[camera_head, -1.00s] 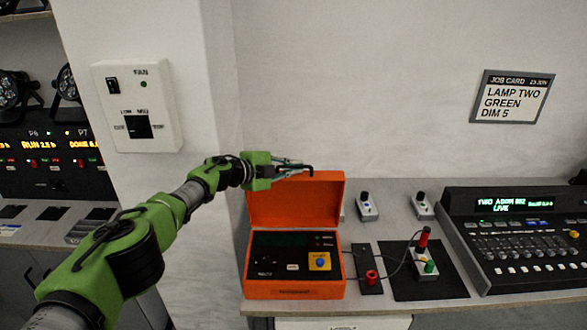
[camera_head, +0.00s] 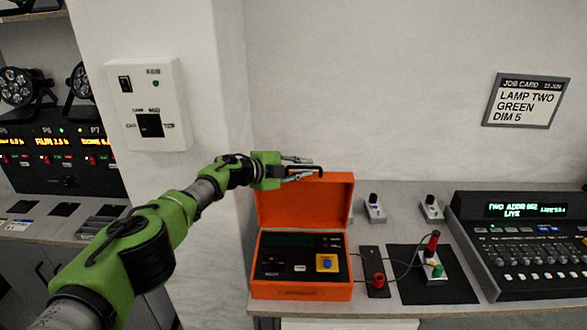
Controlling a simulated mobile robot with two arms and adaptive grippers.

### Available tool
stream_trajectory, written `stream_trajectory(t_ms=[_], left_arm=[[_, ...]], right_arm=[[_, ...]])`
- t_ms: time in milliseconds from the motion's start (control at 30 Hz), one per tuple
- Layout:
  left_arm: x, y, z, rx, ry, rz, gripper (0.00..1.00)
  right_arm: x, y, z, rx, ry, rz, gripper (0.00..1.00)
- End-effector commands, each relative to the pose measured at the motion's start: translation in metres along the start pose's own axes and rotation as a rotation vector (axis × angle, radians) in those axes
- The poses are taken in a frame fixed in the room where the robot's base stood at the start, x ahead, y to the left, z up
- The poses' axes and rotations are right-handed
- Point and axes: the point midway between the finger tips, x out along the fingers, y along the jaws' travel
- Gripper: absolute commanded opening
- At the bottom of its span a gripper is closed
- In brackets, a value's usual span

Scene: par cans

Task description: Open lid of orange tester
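The orange tester (camera_head: 300,291) stands on the grey bench in the head view. Its lid (camera_head: 306,205) is raised at the back, roughly upright, and its dark panel with a blue button on a yellow square is uncovered. My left gripper (camera_head: 318,170) is at the top edge of the lid, its fingers pointing right. The fingers look spread apart with nothing held between them. I cannot tell whether they touch the lid. My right gripper is not in view.
Right of the tester are a dark strip with a red knob (camera_head: 379,281), a black mat (camera_head: 440,289) with a small red and green plug box, and a lighting console (camera_head: 525,245). Two small switch boxes stand behind. A fan control box (camera_head: 147,104) is on the wall at left.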

Motion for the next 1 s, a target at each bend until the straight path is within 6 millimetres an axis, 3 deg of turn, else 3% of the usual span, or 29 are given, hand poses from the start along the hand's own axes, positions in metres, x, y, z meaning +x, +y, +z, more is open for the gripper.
stream_trajectory(t_ms=[567,1000], left_arm=[[-0.032,0.0,0.001,0.001,-0.001,0.0,0.15],[-0.086,-0.001,0.001,0.002,-0.001,-0.001,0.15]], right_arm=[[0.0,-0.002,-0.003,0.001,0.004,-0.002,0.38],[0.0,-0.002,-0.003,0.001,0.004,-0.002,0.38]])
